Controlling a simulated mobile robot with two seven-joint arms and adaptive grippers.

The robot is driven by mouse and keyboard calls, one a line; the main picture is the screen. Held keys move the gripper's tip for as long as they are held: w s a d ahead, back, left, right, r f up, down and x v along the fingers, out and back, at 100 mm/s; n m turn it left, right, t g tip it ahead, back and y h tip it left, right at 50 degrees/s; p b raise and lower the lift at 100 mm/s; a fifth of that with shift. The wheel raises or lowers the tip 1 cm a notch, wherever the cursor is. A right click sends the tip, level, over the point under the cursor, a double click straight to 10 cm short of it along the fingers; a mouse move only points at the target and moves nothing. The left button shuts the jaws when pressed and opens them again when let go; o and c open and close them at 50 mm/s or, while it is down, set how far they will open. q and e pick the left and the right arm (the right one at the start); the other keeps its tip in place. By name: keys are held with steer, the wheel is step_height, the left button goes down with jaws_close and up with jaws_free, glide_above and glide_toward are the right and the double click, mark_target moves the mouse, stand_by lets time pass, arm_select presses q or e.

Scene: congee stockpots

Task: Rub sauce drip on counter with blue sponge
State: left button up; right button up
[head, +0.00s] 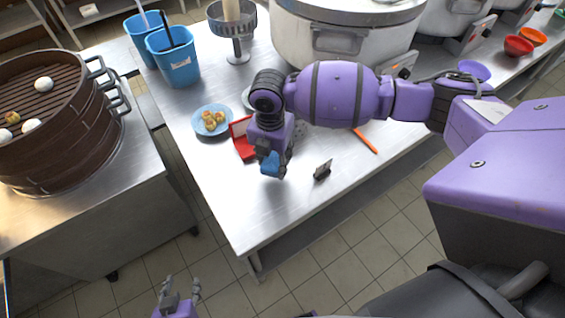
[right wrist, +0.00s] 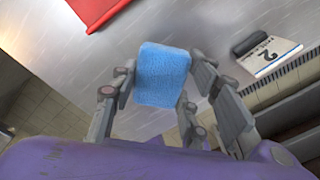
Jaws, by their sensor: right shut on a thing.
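The blue sponge (head: 271,164) is held between the fingers of my right gripper (head: 272,154), low over the front left part of the steel counter (head: 240,205). In the right wrist view the sponge (right wrist: 162,75) sits between the two fingers, with counter surface beyond it. I cannot tell whether it touches the counter. No sauce drip can be made out; the sponge and my right arm hide part of the counter. My left gripper (head: 178,291) is at the bottom of the head view, away from the counter, empty with its fingers apart.
An orange stick (head: 365,141), blue buckets (head: 174,60) and a large stockpot (head: 335,38) are farther off.

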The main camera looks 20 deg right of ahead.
steer(key=shift+r, duration=1.55)
steer(key=shift+w, duration=0.1)
